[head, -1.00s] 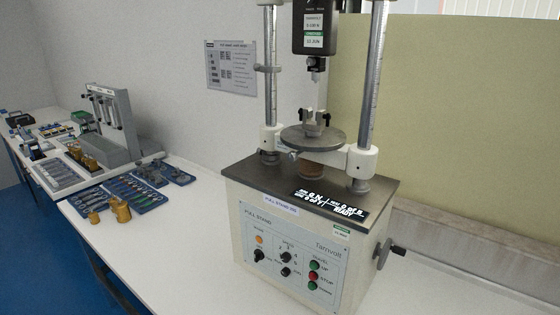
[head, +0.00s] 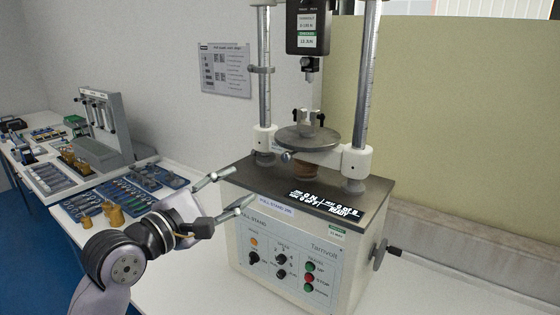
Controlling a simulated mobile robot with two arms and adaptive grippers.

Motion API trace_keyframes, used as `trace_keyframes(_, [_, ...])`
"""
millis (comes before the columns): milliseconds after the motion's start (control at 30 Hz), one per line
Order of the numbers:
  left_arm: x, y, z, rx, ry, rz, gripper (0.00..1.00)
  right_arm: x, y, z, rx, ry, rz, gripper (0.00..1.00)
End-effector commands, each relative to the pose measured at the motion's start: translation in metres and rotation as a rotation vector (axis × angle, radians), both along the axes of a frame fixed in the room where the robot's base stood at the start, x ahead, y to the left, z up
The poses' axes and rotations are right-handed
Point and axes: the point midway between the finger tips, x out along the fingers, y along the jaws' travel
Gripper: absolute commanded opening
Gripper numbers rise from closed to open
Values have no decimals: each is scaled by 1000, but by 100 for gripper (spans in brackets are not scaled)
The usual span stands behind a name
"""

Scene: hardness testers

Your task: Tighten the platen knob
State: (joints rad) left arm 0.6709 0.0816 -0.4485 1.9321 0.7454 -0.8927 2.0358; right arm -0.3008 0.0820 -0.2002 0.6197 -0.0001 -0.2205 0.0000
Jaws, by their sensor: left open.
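The pull stand (head: 290,250) stands on the white bench with a dark top plate. Its round grey platen (head: 308,140) sits between two columns, with a small clamp fixture (head: 310,118) on top. A small knob (head: 287,156) shows under the platen's left front edge; its tightness cannot be told. My left gripper (head: 232,192) comes in from the lower left, open and empty. Its fingers point right, near the stand's front left corner, to the left of the knob and apart from it. My right gripper is not in view.
A black force gauge (head: 308,28) hangs above the platen. A crank handle (head: 392,252) sticks out from the stand's right side. Blue tool trays (head: 110,200) and brass weights (head: 112,213) lie on the bench at left. Bench space right of the stand is clear.

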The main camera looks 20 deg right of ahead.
Motion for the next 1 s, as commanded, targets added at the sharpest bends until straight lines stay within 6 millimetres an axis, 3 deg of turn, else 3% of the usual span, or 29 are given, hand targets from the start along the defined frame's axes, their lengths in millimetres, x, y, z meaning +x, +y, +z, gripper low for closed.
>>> trace_keyframes(600, [76, -97, 1, 6, 0, 2, 40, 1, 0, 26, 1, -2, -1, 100])
trace_keyframes(1000, [98, -126, -1, 4, 0, 1, 40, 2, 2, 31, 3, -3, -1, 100])
